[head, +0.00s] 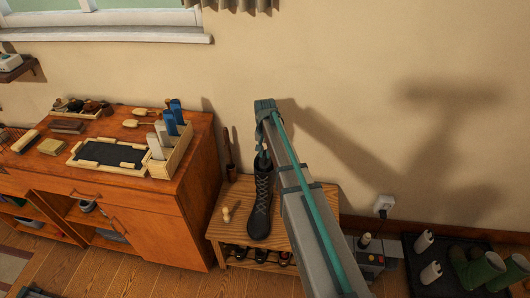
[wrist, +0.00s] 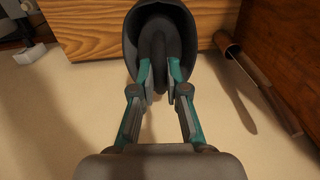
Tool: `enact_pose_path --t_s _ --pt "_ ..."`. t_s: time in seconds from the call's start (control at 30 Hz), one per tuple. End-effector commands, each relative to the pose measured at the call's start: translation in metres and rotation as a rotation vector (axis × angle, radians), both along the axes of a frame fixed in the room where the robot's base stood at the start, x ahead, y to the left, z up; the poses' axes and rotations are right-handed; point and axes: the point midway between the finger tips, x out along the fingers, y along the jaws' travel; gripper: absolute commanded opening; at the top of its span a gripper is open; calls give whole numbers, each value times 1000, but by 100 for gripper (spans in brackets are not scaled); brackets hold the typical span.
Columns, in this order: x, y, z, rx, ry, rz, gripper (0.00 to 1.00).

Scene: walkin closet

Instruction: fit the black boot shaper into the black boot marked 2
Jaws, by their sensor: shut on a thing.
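A black lace-up boot (head: 260,212) stands upright on the small wooden bench, and its open shaft (wrist: 181,22) shows in the wrist view. No number can be read on it. My gripper (wrist: 159,80) is shut on the black boot shaper (wrist: 159,48), at the mouth of the shaft. The shaper's upper part lies within the opening; its lower part is hidden, so I cannot tell how deep it sits. In the head view my gripper (head: 263,152) is above the boot, and my arm partly covers it.
The wooden bench (head: 222,236) also bears a small pale wooden object (head: 232,211). A brown long-handled item (head: 230,155) stands near the wall, between bench and cabinet (head: 150,228). Green boots (head: 475,268) and white bottles (head: 430,272) stand at the right.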

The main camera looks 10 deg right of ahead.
Motion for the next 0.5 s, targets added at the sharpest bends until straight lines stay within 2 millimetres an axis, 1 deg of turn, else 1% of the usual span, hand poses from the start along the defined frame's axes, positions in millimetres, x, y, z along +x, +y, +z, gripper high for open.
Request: enact_pose_path --t_s 0.13,0.17,0.3,0.33,0.5 --pt "0 0 0 0 0 0 0" --pt "0 0 0 0 0 0 15" --pt "0 0 0 0 0 0 38" --pt "0 0 0 0 0 0 43" --pt "0 0 0 0 0 0 43"
